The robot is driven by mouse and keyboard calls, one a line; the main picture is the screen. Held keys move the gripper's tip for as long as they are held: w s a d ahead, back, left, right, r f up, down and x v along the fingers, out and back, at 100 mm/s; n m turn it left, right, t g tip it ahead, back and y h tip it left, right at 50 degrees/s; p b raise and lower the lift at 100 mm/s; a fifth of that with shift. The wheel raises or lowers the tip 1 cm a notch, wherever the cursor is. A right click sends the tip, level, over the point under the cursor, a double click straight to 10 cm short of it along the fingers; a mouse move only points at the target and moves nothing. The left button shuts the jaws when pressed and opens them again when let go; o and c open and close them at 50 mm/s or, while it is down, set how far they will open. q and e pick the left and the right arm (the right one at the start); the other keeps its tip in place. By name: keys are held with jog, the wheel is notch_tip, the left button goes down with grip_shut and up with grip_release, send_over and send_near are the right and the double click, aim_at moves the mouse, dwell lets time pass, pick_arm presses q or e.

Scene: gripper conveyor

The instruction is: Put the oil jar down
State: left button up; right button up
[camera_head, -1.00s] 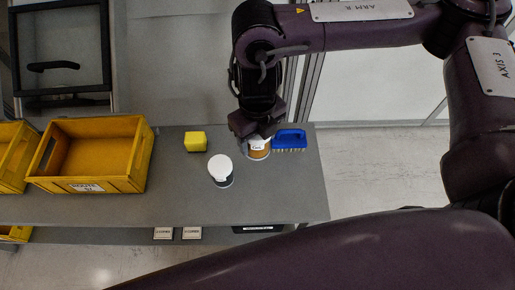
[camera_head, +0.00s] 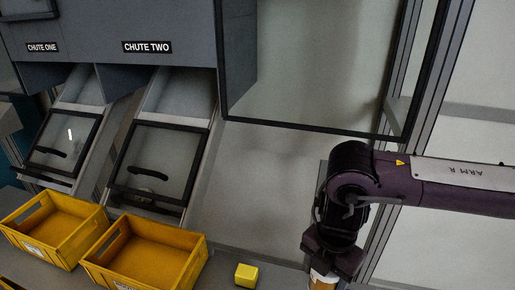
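The oil jar (camera_head: 322,281), white at the top with an amber lower part, shows at the bottom edge of the head view. Its lower part is cut off by the frame, so I cannot tell whether it touches the table. My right gripper (camera_head: 328,266) points down over the jar and appears shut on its upper part. The fingers are dark and partly hidden. My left gripper is out of view.
A yellow block (camera_head: 246,275) lies on the grey table left of the jar. Two yellow crates, the left one (camera_head: 52,228) and the right one (camera_head: 146,256), stand further left below chute one (camera_head: 66,150) and chute two (camera_head: 157,160). A black-framed clear panel (camera_head: 310,128) hangs behind.

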jog(key=m, duration=0.2)
jog(key=w+d+m, duration=0.1)
jog(key=m, duration=0.4)
jog(key=shift+w+d+r+m, duration=0.2)
jog(key=shift+d+m, duration=0.05)
jog(key=shift+m, duration=0.05)
jog(key=w+d+m, duration=0.1)
jog(key=m, duration=0.5)
jog(key=w+d+m, duration=0.1)
jog(key=m, duration=0.6)
jog(key=w+d+r+m, duration=0.1)
jog(key=m, duration=0.5)
jog(key=shift+d+r, duration=0.1)
jog(key=shift+d, duration=0.3)
